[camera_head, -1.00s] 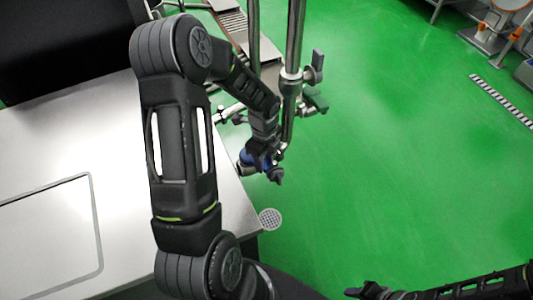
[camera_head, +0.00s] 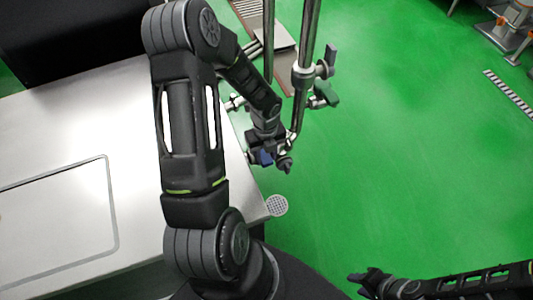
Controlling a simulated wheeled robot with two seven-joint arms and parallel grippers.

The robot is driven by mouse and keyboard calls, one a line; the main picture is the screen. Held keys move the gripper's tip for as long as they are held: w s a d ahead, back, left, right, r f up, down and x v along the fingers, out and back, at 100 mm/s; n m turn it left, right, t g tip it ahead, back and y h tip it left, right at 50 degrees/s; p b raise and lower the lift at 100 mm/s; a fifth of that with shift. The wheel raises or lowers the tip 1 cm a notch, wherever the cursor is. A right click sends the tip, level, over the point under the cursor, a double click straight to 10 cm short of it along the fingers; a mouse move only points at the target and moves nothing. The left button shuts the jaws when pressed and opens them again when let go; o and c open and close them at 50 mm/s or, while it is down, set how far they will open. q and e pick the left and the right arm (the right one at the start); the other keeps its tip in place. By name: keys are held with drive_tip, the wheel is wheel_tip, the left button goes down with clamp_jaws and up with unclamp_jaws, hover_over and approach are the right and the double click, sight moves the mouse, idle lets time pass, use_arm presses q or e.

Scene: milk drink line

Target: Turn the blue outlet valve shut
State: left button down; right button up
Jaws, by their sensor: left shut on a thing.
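The blue outlet valve handle (camera_head: 265,158) shows as a small dark blue patch low on the steel pipework, beside the silver table's right edge. My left gripper (camera_head: 270,154) reaches down to it and is shut on it. The gripper and wrist cover most of the handle and the valve body, so its exact angle is hard to tell. My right gripper (camera_head: 370,281) is at the bottom right over the green floor, away from the valve. Its fingers are small and dark, and I cannot tell whether they are open.
Vertical steel pipes (camera_head: 308,40) stand just right of my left forearm. The silver table (camera_head: 60,130) fills the left. Open green floor (camera_head: 420,150) lies to the right.

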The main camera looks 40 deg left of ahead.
sight(266, 158)
use_arm(q)
drive_tip(key=c, duration=1)
unclamp_jaws()
drive_tip(key=shift+o, duration=0.2)
wheel_tip(266, 158, up, 8)
drive_tip(key=shift+f+p, duration=0.1)
drive_tip(key=shift+p, duration=0.3)
